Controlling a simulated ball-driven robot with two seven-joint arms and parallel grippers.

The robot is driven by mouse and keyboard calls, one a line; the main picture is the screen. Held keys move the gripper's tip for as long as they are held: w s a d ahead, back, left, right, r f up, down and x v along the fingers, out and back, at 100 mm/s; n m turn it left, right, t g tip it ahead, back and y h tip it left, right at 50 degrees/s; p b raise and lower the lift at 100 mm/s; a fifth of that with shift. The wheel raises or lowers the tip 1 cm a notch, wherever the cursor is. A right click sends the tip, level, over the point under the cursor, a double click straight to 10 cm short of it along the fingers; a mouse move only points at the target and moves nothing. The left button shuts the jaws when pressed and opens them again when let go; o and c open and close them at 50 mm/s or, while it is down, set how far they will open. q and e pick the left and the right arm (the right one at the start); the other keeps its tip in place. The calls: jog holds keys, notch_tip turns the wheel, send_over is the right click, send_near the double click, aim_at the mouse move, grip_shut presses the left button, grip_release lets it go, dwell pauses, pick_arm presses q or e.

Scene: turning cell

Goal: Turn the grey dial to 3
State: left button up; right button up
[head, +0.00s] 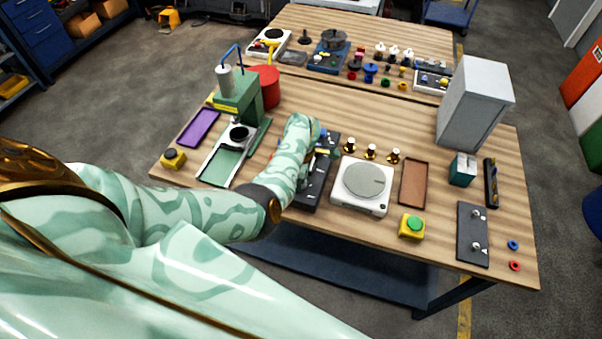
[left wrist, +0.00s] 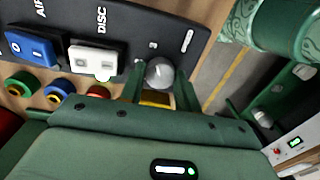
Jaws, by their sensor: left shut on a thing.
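The grey dial (left wrist: 160,72) is a round knob at the end of a dark control panel (left wrist: 120,45) in the left wrist view. A small white 3 is printed on the panel near it. My left gripper (left wrist: 159,88) has one finger on each side of the dial and is shut on it. Which mark the dial points to cannot be made out. In the head view my left arm reaches down over the dark panel (head: 309,193) and hides the dial. My right gripper is not in view.
On the panel are a blue AIR switch (left wrist: 32,48) and a white DISC switch (left wrist: 95,58). Coloured rings lie beside it. A white turntable (head: 362,183) stands right of the panel, and a green press (head: 238,100) stands to the left. Brass pieces (head: 371,151) stand behind the turntable.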

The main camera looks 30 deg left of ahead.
pick_arm(q)
jog(key=o, duration=1)
jog(key=r+p, duration=0.1)
jog(key=r, duration=0.4)
jog(key=r+p, duration=0.2)
jog(key=r, duration=0.4)
jog(key=r+p, duration=0.2)
jog(key=r, duration=0.3)
jog(key=shift+w+r, duration=0.2)
jog(key=shift+w, duration=0.1)
